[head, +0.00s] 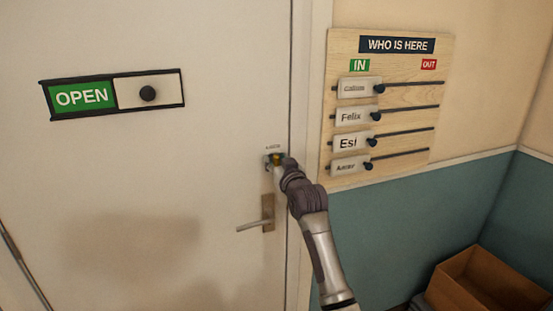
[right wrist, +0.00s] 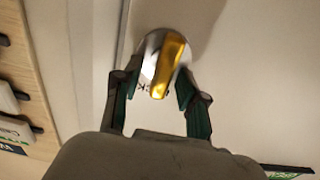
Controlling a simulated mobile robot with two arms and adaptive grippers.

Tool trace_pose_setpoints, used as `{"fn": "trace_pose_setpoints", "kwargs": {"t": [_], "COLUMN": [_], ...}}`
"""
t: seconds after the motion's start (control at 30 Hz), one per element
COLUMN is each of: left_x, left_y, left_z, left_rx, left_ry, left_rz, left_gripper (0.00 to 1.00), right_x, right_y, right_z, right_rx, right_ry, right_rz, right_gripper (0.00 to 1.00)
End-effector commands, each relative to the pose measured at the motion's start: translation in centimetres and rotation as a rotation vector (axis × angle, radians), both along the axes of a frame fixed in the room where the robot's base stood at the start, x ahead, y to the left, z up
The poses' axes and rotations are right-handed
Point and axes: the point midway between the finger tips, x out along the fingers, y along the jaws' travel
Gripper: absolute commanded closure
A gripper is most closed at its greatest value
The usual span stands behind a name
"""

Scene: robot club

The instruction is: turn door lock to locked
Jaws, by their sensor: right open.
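The door lock is a small round silver plate with a brass-yellow thumb-turn (right wrist: 168,66), set near the right edge of the white door (head: 200,170). In the head view the lock (head: 268,161) is partly hidden by my right gripper (head: 281,163). In the right wrist view my right gripper (right wrist: 158,84) is open. Its two dark fingers stand on either side of the thumb-turn, with gaps visible; the turn lies slightly tilted between them. Small lettering by the lock is too small to read. My left gripper is out of view.
A lever handle (head: 267,215) sits just below the lock. A sliding OPEN sign (head: 82,97) is on the door at left. A WHO IS HERE board (head: 345,60) with several name sliders hangs right of the door. A cardboard box (head: 480,290) stands low at right.

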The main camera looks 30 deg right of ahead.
Motion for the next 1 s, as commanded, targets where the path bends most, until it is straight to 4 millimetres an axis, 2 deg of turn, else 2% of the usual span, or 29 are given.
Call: {"fn": "trace_pose_setpoints", "kwargs": {"t": [0.3,0.5,0.57,1.0], "left_x": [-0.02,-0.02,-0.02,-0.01], "left_y": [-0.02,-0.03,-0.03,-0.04], "left_z": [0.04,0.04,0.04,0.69], "left_rx": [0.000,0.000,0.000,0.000], "left_ry": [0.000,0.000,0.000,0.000], "left_rz": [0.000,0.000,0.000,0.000], "left_gripper": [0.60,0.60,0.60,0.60], "right_x": [0.24,0.22,0.22,0.24], "right_y": [-0.05,-0.05,-0.05,-0.11], "right_z": [-0.01,-0.01,-0.02,0.05], "right_rx": [-0.001,-0.001,-0.001,0.082], "right_ry": [0.000,0.000,0.000,-0.020], "right_rz": [0.000,0.000,0.000,0.000], "right_gripper": [0.58,0.92,1.00,1.00]}}
